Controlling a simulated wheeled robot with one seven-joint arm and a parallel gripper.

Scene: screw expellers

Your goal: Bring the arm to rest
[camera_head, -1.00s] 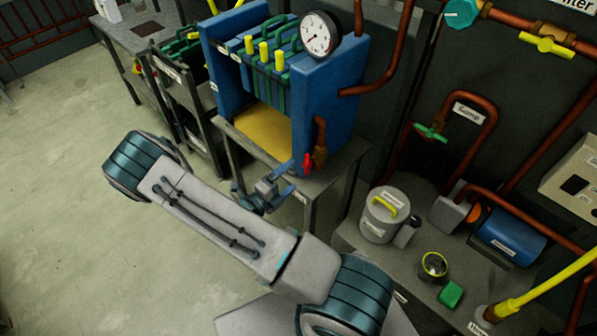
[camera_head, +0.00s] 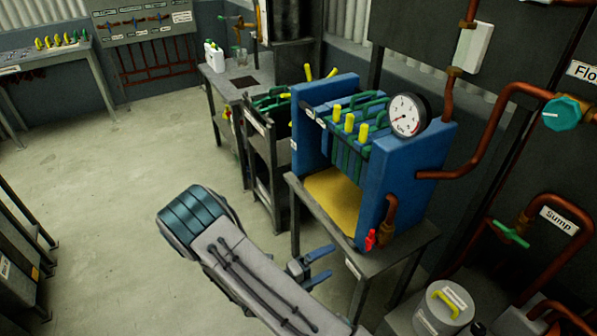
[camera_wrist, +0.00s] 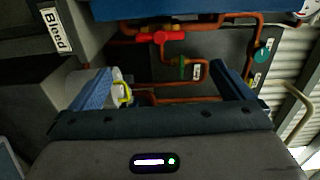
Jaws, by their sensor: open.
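My gripper (camera_head: 318,268) shows in the head view with its two blue fingers apart and nothing between them. It is in front of the small table that bears the blue press, below the table top's level in the picture. In the wrist view my gripper (camera_wrist: 160,92) also shows open, with a wide empty gap between its fingers. My arm is bent, with its elbow at the left and its lower part running off the bottom edge.
The blue press (camera_head: 408,172) with a gauge (camera_head: 407,114) stands close to my gripper. Its red valve handle (camera_head: 370,239) juts out at the front. A grey pot (camera_head: 441,310) is at the lower right. Open floor (camera_head: 110,200) lies to the left.

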